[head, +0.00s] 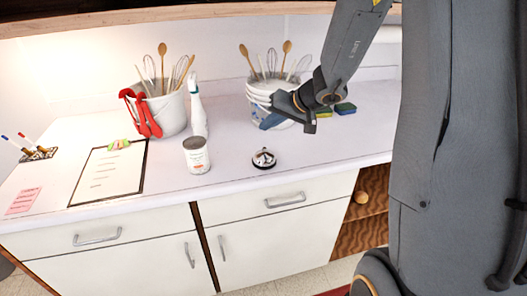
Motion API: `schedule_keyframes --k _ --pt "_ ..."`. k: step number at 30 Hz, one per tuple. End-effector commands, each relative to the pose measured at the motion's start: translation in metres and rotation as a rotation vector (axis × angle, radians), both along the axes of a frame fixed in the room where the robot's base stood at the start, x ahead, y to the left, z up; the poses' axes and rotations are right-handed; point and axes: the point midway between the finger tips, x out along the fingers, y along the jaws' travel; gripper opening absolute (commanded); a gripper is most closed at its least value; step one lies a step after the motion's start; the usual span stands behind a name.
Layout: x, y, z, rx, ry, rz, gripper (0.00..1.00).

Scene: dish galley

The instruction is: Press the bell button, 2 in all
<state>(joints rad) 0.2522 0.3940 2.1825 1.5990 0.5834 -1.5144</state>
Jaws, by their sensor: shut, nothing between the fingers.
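The bell (264,158) is a small silver dome on a dark base. It stands upright on the white counter near the front edge, in the middle of the head view. Its top button is small, and nothing touches it. My gripper (311,128) is shut and empty. It is above the counter, up and to the right of the bell in the picture, and apart from it.
A white can (196,156) stands left of the bell. Sponges (345,108) lie right. A clipboard (112,175) lies left. Counter around the bell is clear.

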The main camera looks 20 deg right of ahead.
Motion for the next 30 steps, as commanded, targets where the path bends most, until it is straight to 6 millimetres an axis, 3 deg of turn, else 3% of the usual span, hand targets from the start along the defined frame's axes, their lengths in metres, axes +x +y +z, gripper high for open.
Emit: schedule_keyframes --k 5,12,30 --pt "0.0 0.0 -0.028 0.0 0.003 -0.001 0.0" --pt "0.001 0.0 -0.045 -0.001 -0.001 0.0 0.0" --pt "0.0 0.0 -0.051 0.0 0.0 0.0 0.0"
